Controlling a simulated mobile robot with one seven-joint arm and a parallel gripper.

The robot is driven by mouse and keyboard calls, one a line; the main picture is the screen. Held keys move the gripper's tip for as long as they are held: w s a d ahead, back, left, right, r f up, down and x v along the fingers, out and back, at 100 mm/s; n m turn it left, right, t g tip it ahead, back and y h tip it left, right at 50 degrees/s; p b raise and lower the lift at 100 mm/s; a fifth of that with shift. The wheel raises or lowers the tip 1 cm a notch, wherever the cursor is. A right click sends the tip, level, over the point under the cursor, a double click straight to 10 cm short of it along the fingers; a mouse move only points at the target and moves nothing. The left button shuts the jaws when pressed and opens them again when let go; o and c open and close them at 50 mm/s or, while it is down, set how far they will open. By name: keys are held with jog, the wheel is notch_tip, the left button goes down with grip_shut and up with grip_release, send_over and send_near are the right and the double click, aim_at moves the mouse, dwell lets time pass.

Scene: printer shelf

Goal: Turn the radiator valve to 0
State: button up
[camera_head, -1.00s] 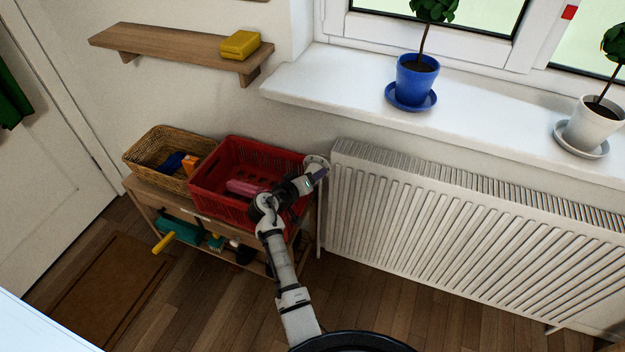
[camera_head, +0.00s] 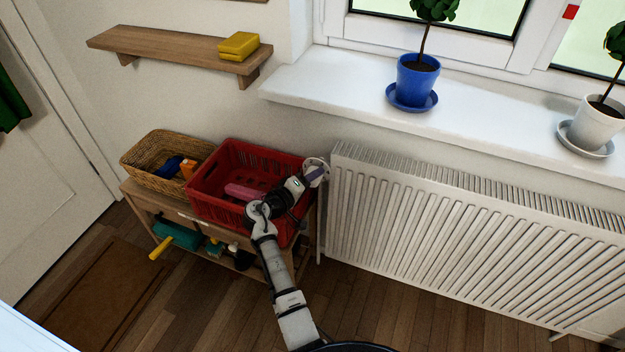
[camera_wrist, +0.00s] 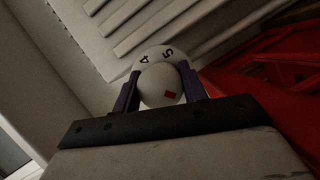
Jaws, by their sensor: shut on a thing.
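The radiator valve (camera_wrist: 160,85) is a round white knob with a red mark on its face. It sits between the two dark purple fingers of my gripper (camera_wrist: 160,90) in the wrist view. The digits 4 and 5 show on a white ring behind the knob; other digits are hidden. My gripper is shut on the knob. In the head view, my gripper (camera_head: 318,172) is at the upper left corner of the white radiator (camera_head: 440,230), and it hides most of the valve there.
A red crate (camera_head: 215,205) stands just left of my gripper on a wooden bench, beside a wicker basket (camera_head: 140,180). The windowsill (camera_head: 330,95) juts out above the radiator, with a blue plant pot (camera_head: 416,80) on it. The floor in front of the radiator is clear.

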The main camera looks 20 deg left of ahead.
jog(key=shift+r, duration=0.1)
jog(key=o, duration=1)
jog(key=shift+w, duration=0.1)
jog(key=shift+s+a, duration=0.25)
jog(key=shift+s, duration=0.35)
jog(key=b+v, duration=0.1)
jog(key=v, duration=1.1)
jog(key=shift+s, duration=0.3)
